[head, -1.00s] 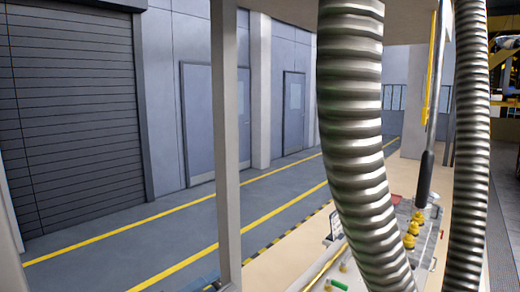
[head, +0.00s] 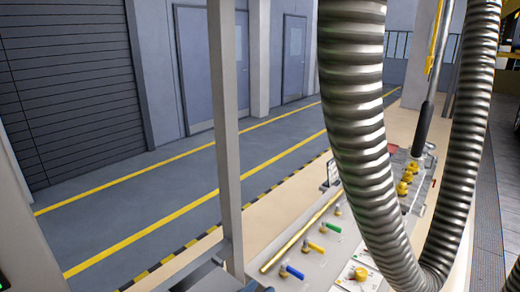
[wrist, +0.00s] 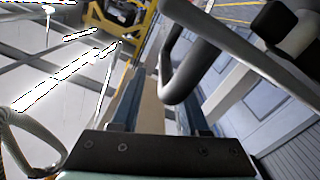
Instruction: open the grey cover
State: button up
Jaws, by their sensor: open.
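I cannot make out a grey cover for certain in either view. My gripper (wrist: 158,98) shows in the wrist view, with its two dark blue fingers apart and nothing visible between them. A thick dark curved bar or tube (wrist: 190,75) appears just beyond the right finger; I cannot tell whether it touches. The gripper is not clearly seen in the head view. A light panel top (head: 312,272) there carries blue-, yellow- and green-handled valves (head: 316,247), and the large hose hides part of it.
A ribbed metal hose (head: 358,130) hangs close in front, looping up at the right. A grey upright post (head: 226,130) stands left of centre. A brass pipe (head: 300,232) and yellow knobs (head: 403,188) are on the panel. The floor lane (head: 150,190) at left is clear.

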jog(key=f+m, duration=0.1)
jog(key=s+f+m+b, duration=0.1)
jog(key=f, duration=0.1)
jog(key=shift+s+f, duration=0.15)
jog(key=b+v, duration=0.5)
jog(key=v, duration=0.7)
jog(key=w+d+r+n+t+y, duration=0.1)
jog(key=w+d+r+t+y, duration=0.15)
jog(key=w+r, duration=0.45)
jog(key=w+d+r+n+t+y, duration=0.1)
jog(key=w+r+y, duration=0.25)
jog(key=r, duration=0.75)
jog(key=s+d+r+n+t+y, duration=0.1)
jog(key=s+d+r+t, duration=0.1)
jog(key=r, duration=0.9)
jog(key=s+d+r+n+t+y, duration=0.1)
jog(key=s+r+t, duration=0.4)
jog(key=r, duration=0.7)
jog(key=shift+s+d+r+y+p, duration=0.25)
jog(key=shift+s+d+y+p, duration=0.15)
jog(key=shift+s+d+y, duration=0.55)
jog(key=shift+w+d, duration=0.15)
jog(key=shift+w, duration=0.2)
